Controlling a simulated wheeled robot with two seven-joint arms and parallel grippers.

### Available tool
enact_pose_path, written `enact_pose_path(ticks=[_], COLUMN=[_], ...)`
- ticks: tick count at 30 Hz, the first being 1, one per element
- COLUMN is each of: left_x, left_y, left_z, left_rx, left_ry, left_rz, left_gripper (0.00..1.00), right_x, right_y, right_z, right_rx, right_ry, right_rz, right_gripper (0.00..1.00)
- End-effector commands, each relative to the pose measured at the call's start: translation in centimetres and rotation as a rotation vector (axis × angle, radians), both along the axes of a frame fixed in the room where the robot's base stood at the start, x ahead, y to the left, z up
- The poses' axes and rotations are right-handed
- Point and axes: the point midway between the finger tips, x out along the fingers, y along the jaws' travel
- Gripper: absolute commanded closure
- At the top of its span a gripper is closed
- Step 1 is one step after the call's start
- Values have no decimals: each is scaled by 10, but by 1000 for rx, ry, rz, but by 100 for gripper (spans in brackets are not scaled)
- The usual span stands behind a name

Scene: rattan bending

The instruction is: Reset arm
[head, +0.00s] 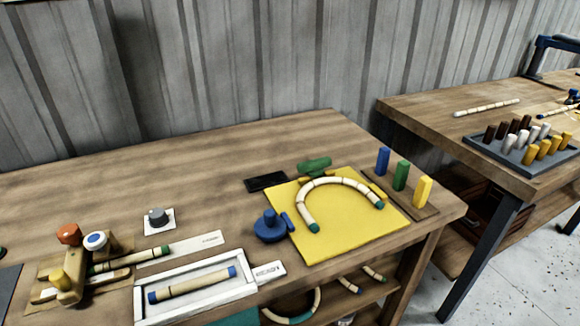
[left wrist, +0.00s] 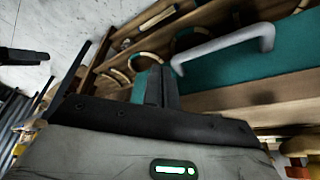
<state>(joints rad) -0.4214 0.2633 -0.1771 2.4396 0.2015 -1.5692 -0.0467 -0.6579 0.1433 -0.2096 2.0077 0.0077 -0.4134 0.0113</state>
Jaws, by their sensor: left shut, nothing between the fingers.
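My left gripper (left wrist: 157,84) shows in the left wrist view, its dark fingers together and empty. It is in front of the table's lower shelves, apart from the curved pieces there. Neither gripper is in the head view, and my right gripper is in no view. In the head view a bent rattan piece (head: 338,181) with green ends lies as an arch on a yellow board (head: 330,245). A straight rattan piece with blue ends (head: 192,284) lies in a white tray (head: 240,291).
A blue round fixture (head: 269,231) stands left of the board; blue, green and yellow pegs (head: 400,175) stand right. A wooden clamp fixture (head: 70,280) is at front left. In the left wrist view, a teal surface with a grey handle (left wrist: 220,45) is near the fingers. Another table (head: 430,118) stands right.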

Motion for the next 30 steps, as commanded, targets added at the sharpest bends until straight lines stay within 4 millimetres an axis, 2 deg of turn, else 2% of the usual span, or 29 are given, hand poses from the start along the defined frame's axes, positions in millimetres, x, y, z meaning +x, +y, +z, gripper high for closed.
enact_pose_path(ticks=[1,5,12,18,24,30], left_x=[-13,-42,-10,10,19,21], left_y=[4,23,9,-7,-23,-29], left_z=[-5,-15,-45,-70,-90,-94], left_rx=[5,55,0,-71,-152,-191], left_ry=[26,85,-81,-241,-408,-487], left_rz=[67,237,207,183,163,157], left_gripper=[100,100,100,100,100,100], right_x=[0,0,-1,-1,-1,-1], right_y=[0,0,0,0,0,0], right_z=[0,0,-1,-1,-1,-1], right_rx=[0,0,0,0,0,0], right_ry=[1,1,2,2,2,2], right_rz=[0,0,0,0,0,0], right_gripper=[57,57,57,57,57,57])
